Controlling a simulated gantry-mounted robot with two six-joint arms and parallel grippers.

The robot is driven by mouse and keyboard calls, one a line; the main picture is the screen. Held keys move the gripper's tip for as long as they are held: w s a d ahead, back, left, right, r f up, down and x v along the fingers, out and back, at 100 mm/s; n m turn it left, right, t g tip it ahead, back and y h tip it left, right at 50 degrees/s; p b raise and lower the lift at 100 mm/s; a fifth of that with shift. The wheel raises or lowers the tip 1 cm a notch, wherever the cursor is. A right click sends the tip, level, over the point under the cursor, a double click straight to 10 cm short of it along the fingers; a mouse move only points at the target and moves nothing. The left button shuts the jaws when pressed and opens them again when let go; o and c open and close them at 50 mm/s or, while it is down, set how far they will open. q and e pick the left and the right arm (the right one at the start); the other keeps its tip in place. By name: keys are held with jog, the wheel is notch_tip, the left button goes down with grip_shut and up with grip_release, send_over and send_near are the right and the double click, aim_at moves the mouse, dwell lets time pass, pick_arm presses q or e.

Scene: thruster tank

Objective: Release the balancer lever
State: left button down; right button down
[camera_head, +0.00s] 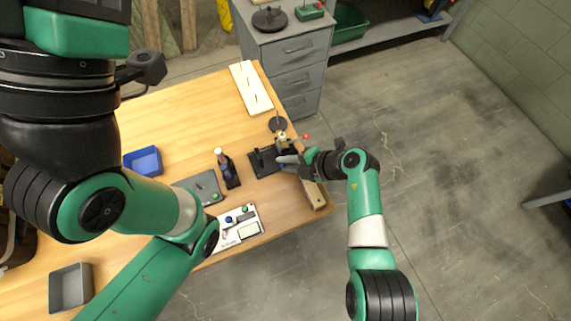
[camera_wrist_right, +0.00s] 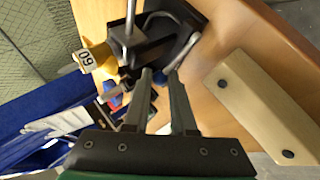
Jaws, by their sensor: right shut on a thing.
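The balancer, a black device on a flat black base (camera_head: 264,162), stands near the right edge of the wooden table. It also shows as a dark block (camera_wrist_right: 155,45) with a thin metal rod (camera_wrist_right: 130,22) in the right wrist view. My right gripper (camera_head: 287,159) reaches in from the right, its grey fingers low at the device.
A dark bottle (camera_head: 230,172), a grey plate (camera_head: 205,186) and a white panel with knobs (camera_head: 240,228) lie left of the device. A light wooden block (camera_head: 313,193) lies at the table's right edge. A blue tray (camera_head: 143,161) sits farther left.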

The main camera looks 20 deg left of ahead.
jog(key=c, duration=0.7)
grip_release()
jog(key=shift+c, duration=0.2)
jog(key=shift+d+r+p, duration=0.2)
jog(key=shift+r+p, duration=0.15)
jog(key=shift+p, duration=0.05)
jog(key=p+v, duration=0.7)
jog(key=v, duration=0.4)
